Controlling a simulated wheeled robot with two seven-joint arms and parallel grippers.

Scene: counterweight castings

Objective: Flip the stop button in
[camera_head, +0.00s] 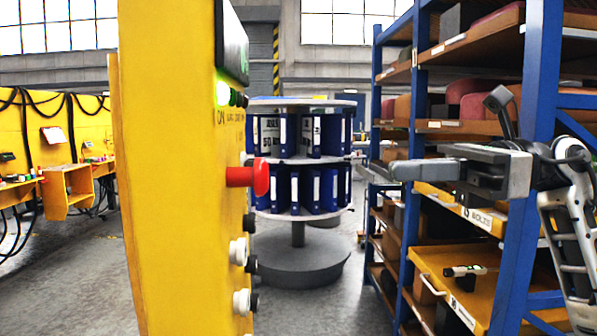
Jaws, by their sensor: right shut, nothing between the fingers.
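The red stop button (246,176) sticks out to the right from the edge-on face of a tall yellow control panel (170,170) at left centre. Its mushroom head stands clear of the panel on a red stem. My right gripper (378,171) comes in from the right, with its fingers pointing left at about the button's height. It is shut and empty, with a clear gap in the picture between its tips and the button. My left gripper is not in view.
A green lit lamp (223,94) and a dark screen (232,40) are above the button; white knobs (240,251) are below. A round rack of blue binders (298,190) stands behind. A blue shelf unit (415,120) with bins fills the right side.

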